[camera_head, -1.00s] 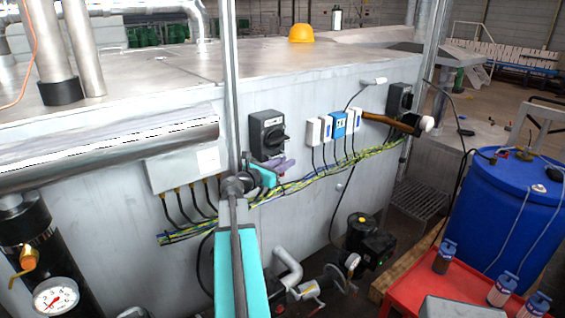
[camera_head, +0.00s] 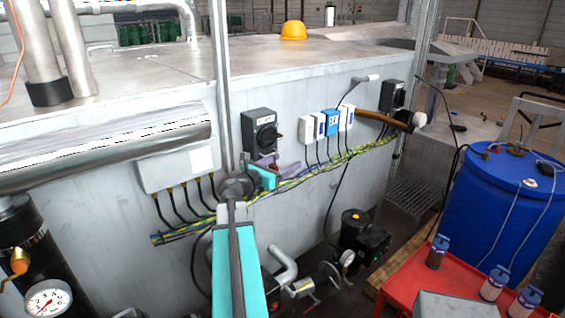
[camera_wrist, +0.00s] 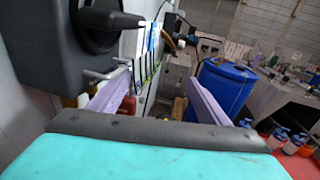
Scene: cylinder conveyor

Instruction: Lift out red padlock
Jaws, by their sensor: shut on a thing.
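My gripper (camera_head: 266,163), with lilac fingers, is in front of the grey wall, just below the black rotary switch (camera_head: 262,132). In the wrist view its two fingers (camera_wrist: 158,95) show left and right, with the switch box close by at upper left. A small red patch, which looks like the red padlock (camera_wrist: 128,105), shows beside the left finger's inner side. A bent metal rod (camera_wrist: 102,74) by the switch looks like its shackle. The gripper is shut on the padlock.
Yellow-green cables (camera_head: 300,178) run along the wall beside my gripper. White and blue switch boxes (camera_head: 332,122) are to its right. A pump (camera_head: 362,243) stands low down. A red table (camera_head: 410,290) with bottles and a blue barrel (camera_head: 500,200) are at right.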

